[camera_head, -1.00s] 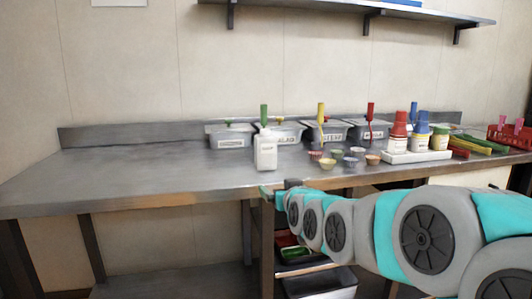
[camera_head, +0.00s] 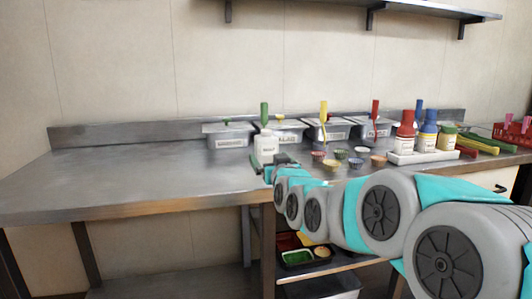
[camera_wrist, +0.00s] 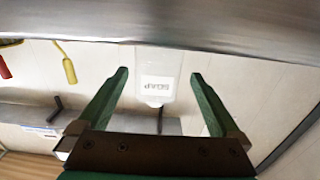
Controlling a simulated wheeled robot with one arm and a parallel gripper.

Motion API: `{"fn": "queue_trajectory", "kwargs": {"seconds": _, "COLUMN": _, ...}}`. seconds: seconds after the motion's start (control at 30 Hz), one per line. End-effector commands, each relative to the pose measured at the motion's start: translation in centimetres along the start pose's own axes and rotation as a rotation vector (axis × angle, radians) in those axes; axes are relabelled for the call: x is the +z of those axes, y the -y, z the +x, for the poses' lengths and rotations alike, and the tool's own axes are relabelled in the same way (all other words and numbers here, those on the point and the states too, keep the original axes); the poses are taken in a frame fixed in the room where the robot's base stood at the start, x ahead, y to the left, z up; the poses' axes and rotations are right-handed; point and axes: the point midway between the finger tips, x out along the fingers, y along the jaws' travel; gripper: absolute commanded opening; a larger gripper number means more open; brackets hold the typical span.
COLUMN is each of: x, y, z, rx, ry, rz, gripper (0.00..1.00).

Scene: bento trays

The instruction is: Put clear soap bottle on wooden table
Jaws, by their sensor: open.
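The soap bottle (camera_head: 266,143), pale and whitish, stands upright near the front of the metal counter. It also shows in the upside-down wrist view (camera_wrist: 158,72), with a SOAP label, between the two green fingers. My gripper (camera_head: 268,164) is open and empty at the counter's front, just before the bottle. In the wrist view the fingers (camera_wrist: 160,74) are spread to either side of the bottle, with gaps on both sides. The bottle's lower part is partly hidden by my gripper in the head view. I see no table that is clearly wooden.
The metal counter (camera_head: 130,180) is clear on the left. Lidded bins (camera_head: 229,135) with coloured handles stand behind the bottle. Small cups (camera_head: 332,164) and a white tray (camera_head: 425,157) of sauce bottles lie to the right. A wall shelf (camera_head: 420,11) hangs above.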

Motion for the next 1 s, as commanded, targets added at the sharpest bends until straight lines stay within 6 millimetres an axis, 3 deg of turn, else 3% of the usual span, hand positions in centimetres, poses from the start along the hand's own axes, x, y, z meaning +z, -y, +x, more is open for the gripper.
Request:
{"fn": "queue_trajectory", "kwargs": {"seconds": 0.27, "x": 0.0, "y": -0.1, "z": 1.6, "rx": -0.001, "ry": 0.001, "rz": 0.0, "gripper": 1.0}}
{"fn": "queue_trajectory", "kwargs": {"seconds": 0.57, "x": 0.0, "y": -0.3, "z": 5.1, "rx": 0.0, "ry": 0.0, "rz": 0.001, "gripper": 1.0}}
{"fn": "queue_trajectory", "kwargs": {"seconds": 0.83, "x": 0.0, "y": -0.3, "z": 5.4, "rx": 0.0, "ry": -0.001, "rz": 0.0, "gripper": 1.0}}
{"fn": "queue_trajectory", "kwargs": {"seconds": 1.0, "x": 0.1, "y": -0.3, "z": 5.4, "rx": 0.0, "ry": 0.0, "rz": 0.0, "gripper": 0.83}}
